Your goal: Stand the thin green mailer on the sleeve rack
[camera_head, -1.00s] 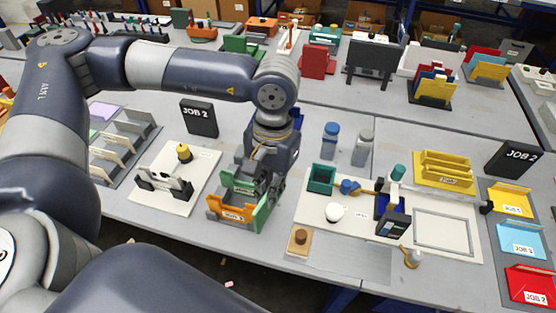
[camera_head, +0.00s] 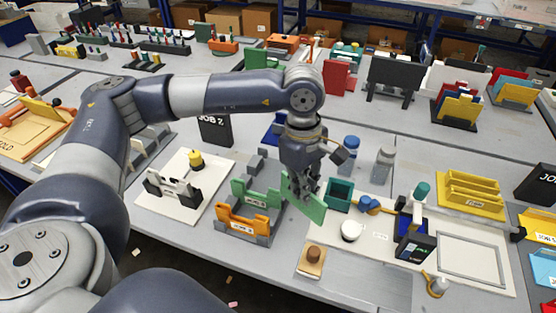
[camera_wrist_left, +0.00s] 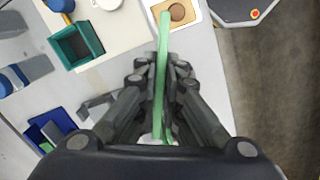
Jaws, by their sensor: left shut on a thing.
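The thin green mailer (camera_head: 309,207) is held upright and slightly tilted in my left gripper (camera_head: 301,184). In the left wrist view the mailer (camera_wrist_left: 161,50) shows edge-on as a thin green strip between the closed fingers. It hangs just right of a grey holder (camera_head: 262,232) with orange and green panels, apart from it as far as I can see. A grey rack with upright dividers (camera_head: 140,158) stands at the left, partly hidden by my arm. I cannot tell for certain whether this is the sleeve rack. My right gripper is not in view.
A white board with a black stand (camera_head: 190,208) lies left of the holder. To the right are a teal box (camera_head: 340,193), a white round knob (camera_head: 351,231) and a wooden block (camera_head: 312,258). A black JOB 2 sign (camera_head: 213,130) stands behind the holder.

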